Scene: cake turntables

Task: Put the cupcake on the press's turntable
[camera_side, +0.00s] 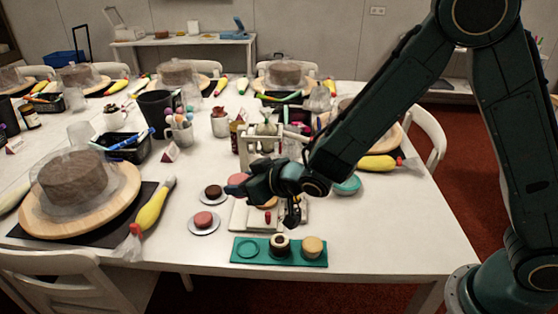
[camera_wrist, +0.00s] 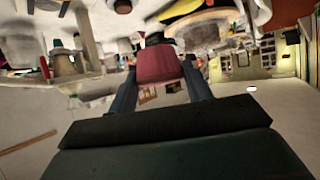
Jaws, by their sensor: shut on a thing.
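My gripper (camera_side: 236,187) is shut on the cupcake. In the wrist view the cupcake (camera_wrist: 158,64) has a red wrapper and a dark top and sits between the two fingers. In the side view it shows as a pinkish-red patch (camera_side: 238,178) at the fingertips, above the table. A cream-coloured press frame (camera_side: 247,138) stands just behind my gripper. A white base (camera_side: 240,216) with a small red part lies below and in front of it. My gripper and wrist cover much of this area, so the press's turntable cannot be made out clearly.
A green tray (camera_side: 238,260) at the front edge holds two small cakes and has an empty round recess at left. Small plates with a dark cake (camera_side: 213,191) and a red cake (camera_side: 204,218) lie left of my gripper. A large covered cake (camera_side: 73,178) stands farther left.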

